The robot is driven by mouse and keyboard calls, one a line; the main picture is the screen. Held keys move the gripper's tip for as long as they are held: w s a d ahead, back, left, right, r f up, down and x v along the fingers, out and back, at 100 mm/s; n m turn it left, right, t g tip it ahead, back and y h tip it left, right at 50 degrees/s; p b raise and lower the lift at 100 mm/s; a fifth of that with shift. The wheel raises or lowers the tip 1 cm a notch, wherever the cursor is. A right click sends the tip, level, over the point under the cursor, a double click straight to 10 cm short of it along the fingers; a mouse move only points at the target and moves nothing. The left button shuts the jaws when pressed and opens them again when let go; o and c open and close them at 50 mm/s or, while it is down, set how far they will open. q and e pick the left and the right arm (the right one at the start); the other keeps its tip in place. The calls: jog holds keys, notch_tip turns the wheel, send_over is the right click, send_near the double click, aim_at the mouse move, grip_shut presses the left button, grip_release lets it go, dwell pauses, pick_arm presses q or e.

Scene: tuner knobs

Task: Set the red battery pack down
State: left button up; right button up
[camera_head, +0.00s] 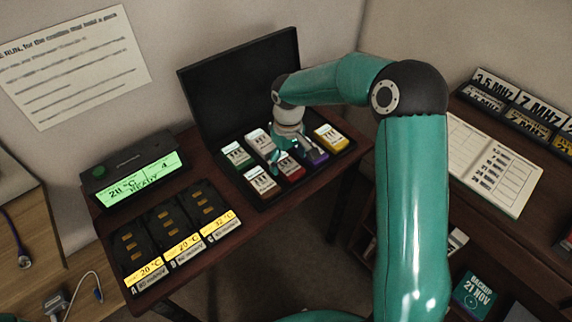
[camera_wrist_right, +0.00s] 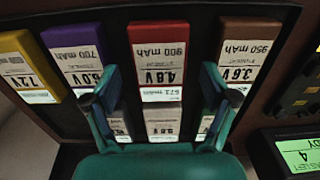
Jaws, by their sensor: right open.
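The red battery pack (camera_head: 291,172) sits upright in the open black case, in the front row between a brown pack and a purple pack. In the right wrist view the red battery pack (camera_wrist_right: 160,50) shows its 4.8 V label between my fingers. My right gripper (camera_head: 281,155) is over the case; its fingers (camera_wrist_right: 160,98) are spread open, one to each side of the red pack's column, with a gap showing on both sides. The lower part of the red pack is hidden in the case. My left gripper is not in view.
The case (camera_head: 240,85) also holds a green pack (camera_head: 236,154), a brown pack (camera_head: 262,182), a purple pack (camera_head: 316,157) and a yellow pack (camera_head: 331,138) close by. A charger with three empty-looking bays (camera_head: 170,223) and a lit display unit (camera_head: 140,185) stand left.

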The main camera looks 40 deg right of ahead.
aim_at(288, 166)
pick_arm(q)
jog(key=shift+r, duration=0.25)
pick_arm(e)
notch_tip(288, 166, up, 10)
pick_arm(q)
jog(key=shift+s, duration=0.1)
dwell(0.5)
